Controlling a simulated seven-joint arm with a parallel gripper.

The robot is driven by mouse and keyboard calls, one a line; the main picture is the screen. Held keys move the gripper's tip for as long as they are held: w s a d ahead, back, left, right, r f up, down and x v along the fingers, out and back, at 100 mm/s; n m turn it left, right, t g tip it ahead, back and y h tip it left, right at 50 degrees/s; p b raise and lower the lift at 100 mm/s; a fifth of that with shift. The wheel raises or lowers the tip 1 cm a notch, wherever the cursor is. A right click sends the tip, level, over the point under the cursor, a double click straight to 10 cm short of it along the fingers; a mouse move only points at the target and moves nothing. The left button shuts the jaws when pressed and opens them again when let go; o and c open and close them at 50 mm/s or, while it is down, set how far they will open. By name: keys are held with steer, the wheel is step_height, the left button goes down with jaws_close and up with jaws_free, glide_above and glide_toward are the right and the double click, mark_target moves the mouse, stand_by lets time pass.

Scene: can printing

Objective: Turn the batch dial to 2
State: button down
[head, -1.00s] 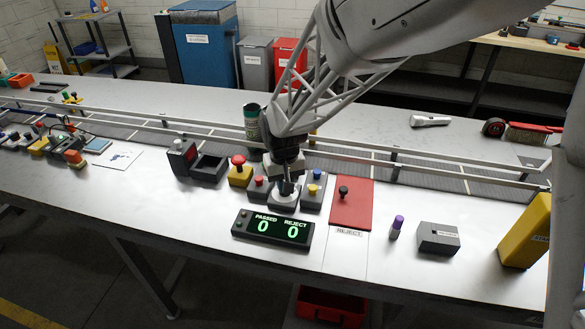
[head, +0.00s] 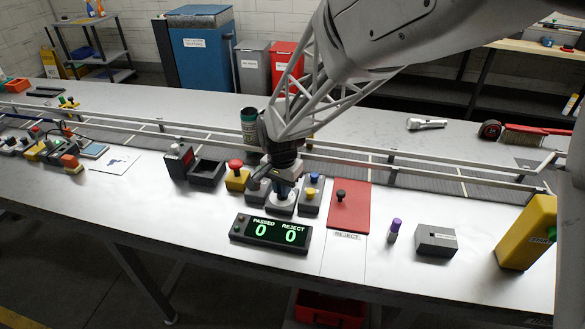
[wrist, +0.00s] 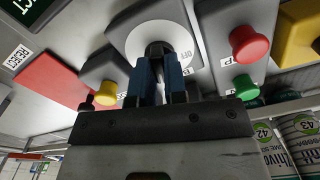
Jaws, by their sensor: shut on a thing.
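The batch dial is a dark knob on a white round plate (wrist: 133,38) with "OFF" printed on it, set on a grey box. In the wrist view, my gripper (wrist: 158,66) has its blue fingers closed around the knob. Its fingers hide much of the knob, and I cannot read which mark it points to. In the head view, my gripper (head: 283,190) reaches down onto the dial box (head: 281,209), behind the display.
The display (head: 271,233) reads PASSED 0, REJECT 0. A red-and-green button box (wrist: 236,62) and a blue-and-yellow button box (head: 311,191) flank the dial closely. A red mushroom button (head: 236,165) and a red reject plate (head: 349,208) are nearby. The conveyor (head: 370,168) runs behind.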

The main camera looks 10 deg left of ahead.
steer(key=shift+m, duration=0.3)
steer(key=c, duration=1.2)
jaws_free()
steer(key=shift+o, duration=0.2)
steer(key=shift+r, duration=0.15)
step_height(320, 180, up, 7)
steer(key=shift+f, duration=0.1)
steer(key=shift+r, duration=0.4)
